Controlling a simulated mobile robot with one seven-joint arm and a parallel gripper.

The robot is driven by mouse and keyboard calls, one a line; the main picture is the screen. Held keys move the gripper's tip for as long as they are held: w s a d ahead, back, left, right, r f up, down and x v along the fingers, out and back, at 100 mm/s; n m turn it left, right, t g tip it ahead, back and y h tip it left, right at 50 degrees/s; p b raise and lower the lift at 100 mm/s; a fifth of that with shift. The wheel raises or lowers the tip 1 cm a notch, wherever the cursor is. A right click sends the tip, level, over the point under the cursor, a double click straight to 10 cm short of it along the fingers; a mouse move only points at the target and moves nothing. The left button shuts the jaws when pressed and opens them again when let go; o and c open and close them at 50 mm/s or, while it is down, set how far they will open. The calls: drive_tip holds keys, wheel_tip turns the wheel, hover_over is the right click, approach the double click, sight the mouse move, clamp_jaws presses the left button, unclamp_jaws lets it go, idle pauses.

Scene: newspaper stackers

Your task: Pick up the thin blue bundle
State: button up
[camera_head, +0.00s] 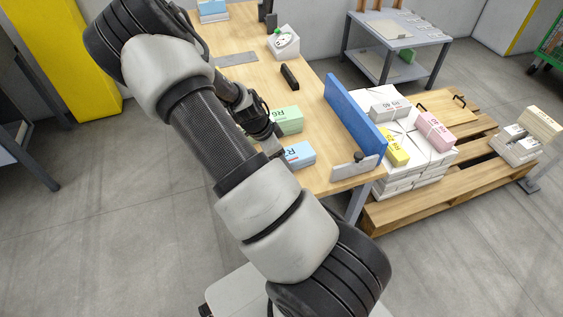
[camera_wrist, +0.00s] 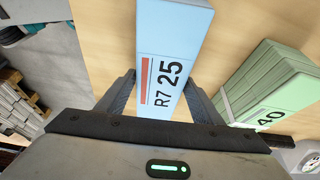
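A light blue bundle (camera_head: 300,154) marked R7 lies near the front end of the wooden table. In the wrist view the blue bundle (camera_wrist: 172,60) shows "R7 25" and a red stripe. My gripper (camera_wrist: 160,78) has its fingers spread, one on each side of the bundle's near end. I cannot tell whether they touch it. In the head view my gripper (camera_head: 274,149) is at the bundle's left end, partly hidden by my arm. Another light blue bundle (camera_head: 212,8) lies at the table's far end, cut off by the frame.
A green bundle (camera_head: 290,120) marked R6 lies just behind the blue one; it also shows in the wrist view (camera_wrist: 268,82). A blue upright panel (camera_head: 352,112) edges the table's right side. A dial scale (camera_head: 284,42) stands farther back. A pallet (camera_head: 400,213) with white stacks is at right.

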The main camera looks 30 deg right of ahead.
drive_tip(key=c, duration=1.2)
wheel_tip(320, 180, up, 10)
drive_tip(key=p, duration=0.3)
drive_tip(key=shift+f, duration=0.1)
drive_tip(key=shift+r, duration=0.2)
